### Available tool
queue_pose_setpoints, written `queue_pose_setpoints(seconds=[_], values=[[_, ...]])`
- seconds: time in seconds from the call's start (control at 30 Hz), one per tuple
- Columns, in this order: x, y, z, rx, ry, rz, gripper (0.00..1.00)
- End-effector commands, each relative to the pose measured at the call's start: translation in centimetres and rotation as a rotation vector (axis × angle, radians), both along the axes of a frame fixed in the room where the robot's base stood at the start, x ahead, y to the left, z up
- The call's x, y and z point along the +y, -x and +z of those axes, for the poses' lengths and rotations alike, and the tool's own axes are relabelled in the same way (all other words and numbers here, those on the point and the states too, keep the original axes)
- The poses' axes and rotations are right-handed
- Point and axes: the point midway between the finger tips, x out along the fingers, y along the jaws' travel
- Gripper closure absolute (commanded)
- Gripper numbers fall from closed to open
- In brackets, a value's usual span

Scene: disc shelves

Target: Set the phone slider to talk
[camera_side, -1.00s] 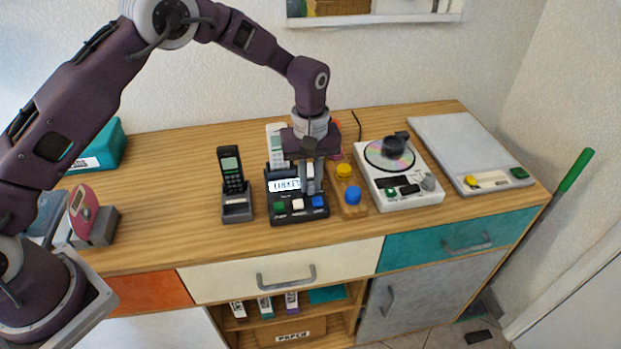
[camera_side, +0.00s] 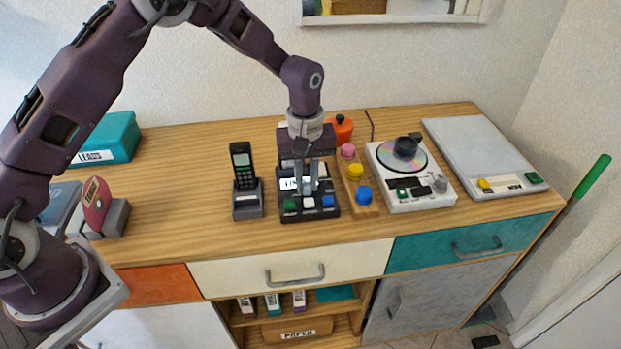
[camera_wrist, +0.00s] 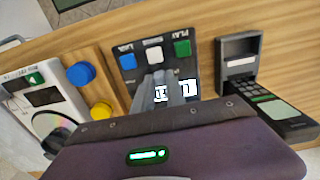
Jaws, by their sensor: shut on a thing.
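The black desk phone unit (camera_side: 308,212) stands mid-counter, with green, white and blue buttons along its front and a lit display (camera_side: 290,184). In the wrist view the unit (camera_wrist: 135,88) shows its display at the right of my fingers. My gripper (camera_side: 307,188) points down onto the unit's top, just behind the white button (camera_side: 308,202). In the wrist view my gripper (camera_wrist: 160,78) has its fingers close together beside the display. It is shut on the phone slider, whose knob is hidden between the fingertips. I cannot read the slider's setting.
A black cordless handset (camera_side: 243,165) stands in its cradle left of the unit. A wooden block with pink, yellow and blue knobs (camera_side: 364,195) is close on the right, then a white disc player (camera_side: 425,198).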

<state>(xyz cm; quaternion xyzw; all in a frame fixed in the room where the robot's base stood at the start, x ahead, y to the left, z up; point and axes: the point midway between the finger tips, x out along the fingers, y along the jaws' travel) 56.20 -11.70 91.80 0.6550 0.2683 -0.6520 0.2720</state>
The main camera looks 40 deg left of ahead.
Motion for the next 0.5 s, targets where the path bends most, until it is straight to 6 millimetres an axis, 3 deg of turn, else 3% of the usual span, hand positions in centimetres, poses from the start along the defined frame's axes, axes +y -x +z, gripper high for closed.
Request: queue_pose_setpoints(seconds=[0.03, 0.13, 0.4, 0.5], values=[[0.34, 0.25, 0.01, 0.010, -0.006, 0.001, 0.82], [0.33, 0.25, 0.00, 0.010, -0.006, 0.001, 0.62], [0.23, 0.18, -0.01, 0.008, -0.005, 0.001, 0.62], [0.20, 0.12, 0.84, 0.006, -0.004, 0.001, 0.62]])
